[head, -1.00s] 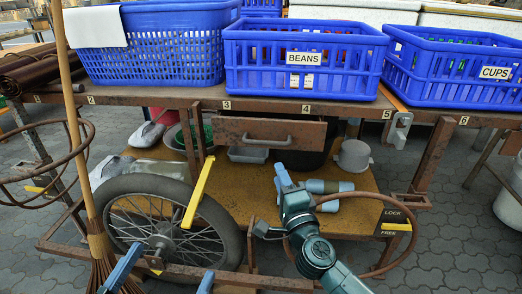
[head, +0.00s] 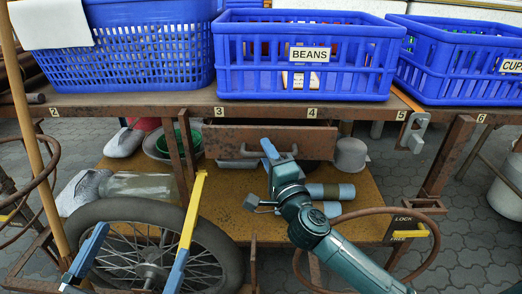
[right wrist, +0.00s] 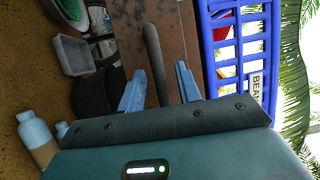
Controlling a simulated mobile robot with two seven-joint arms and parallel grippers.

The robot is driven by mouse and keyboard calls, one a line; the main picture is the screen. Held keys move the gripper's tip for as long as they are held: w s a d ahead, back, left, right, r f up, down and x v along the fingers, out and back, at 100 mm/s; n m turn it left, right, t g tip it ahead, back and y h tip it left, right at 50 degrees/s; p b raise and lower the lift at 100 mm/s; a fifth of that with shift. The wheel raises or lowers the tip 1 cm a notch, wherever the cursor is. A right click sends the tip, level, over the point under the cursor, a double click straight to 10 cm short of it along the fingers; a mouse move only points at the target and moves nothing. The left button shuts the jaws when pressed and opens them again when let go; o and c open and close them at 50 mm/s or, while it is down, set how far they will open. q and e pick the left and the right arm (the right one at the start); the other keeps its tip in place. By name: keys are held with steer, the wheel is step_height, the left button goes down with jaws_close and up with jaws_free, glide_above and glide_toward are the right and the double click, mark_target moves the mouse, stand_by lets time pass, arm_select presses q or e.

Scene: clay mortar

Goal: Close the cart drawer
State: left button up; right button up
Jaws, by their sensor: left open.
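The cart drawer (head: 225,140) has a rusty brown front and sits under the cart's top shelf, between labels 3 and 4. How far it stands out is hard to tell. My right gripper (head: 268,150) is in front of the drawer face. In the right wrist view, the drawer front (right wrist: 178,35) lies ahead. The dark bar handle (right wrist: 154,55) runs toward the gap between the two blue fingers (right wrist: 160,90), which are apart. Contact cannot be told. My left gripper (head: 132,262) is open and empty at lower left, before the wheel.
Blue crates, including the BEANS crate (head: 310,75), stand on the top shelf (head: 165,103). A spoked wheel (head: 140,212) and a yellow lever (head: 193,215) are at left. Bottles (head: 330,192) and a grey pot (head: 350,154) sit on the lower shelf. A LOCK/FREE latch (head: 408,232) is at right.

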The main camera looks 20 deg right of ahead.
steer(key=shift+w, duration=0.15)
jaws_close()
stand_by(0.4)
